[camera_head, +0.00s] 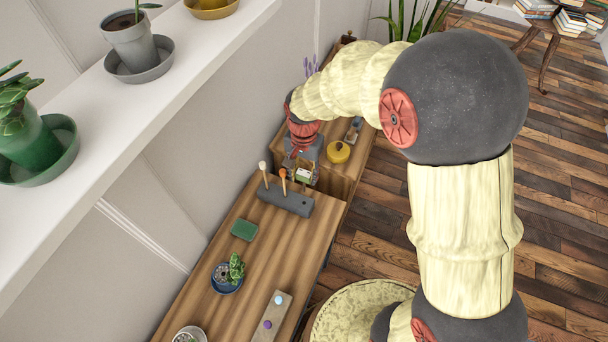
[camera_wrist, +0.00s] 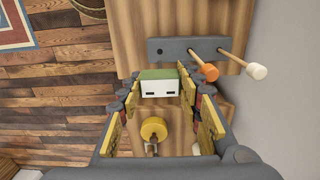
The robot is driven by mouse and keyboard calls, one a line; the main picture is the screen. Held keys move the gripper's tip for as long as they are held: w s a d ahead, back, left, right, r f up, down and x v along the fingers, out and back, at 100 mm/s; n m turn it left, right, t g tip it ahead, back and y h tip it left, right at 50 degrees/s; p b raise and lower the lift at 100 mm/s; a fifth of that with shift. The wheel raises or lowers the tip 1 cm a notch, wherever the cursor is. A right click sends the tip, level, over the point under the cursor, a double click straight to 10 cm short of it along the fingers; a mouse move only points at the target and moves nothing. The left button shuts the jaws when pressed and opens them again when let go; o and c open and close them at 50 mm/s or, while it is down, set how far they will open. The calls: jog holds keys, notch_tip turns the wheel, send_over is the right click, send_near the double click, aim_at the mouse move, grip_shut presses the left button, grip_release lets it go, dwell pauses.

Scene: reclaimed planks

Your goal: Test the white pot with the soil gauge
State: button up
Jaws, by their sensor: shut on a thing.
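My gripper (camera_wrist: 160,92) is shut on a small box with a white face, two dark slots and a green top, which looks like the soil gauge (camera_wrist: 160,87). In the head view my gripper (camera_head: 302,152) is at the far part of the wooden counter, with the gauge (camera_head: 303,174) just below it, behind the grey rack. Any probe under the gauge is hidden. A white round pot (camera_head: 188,333) with greyish contents, apparently the white pot, is at the bottom edge of the head view, partly cut off and well away from my gripper.
A grey rack (camera_head: 286,198) holds an orange-topped and a white-topped stick. A green block (camera_head: 244,229), a blue pot with a plant (camera_head: 227,284) and a bar with purple and blue knobs (camera_head: 271,316) stand nearer. A yellow round object (camera_head: 338,152) is beyond. A white shelf (camera_head: 180,80) overhangs the left.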

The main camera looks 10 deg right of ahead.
jog(key=shift+r+p, duration=1.35)
jog(key=shift+r, duration=0.65)
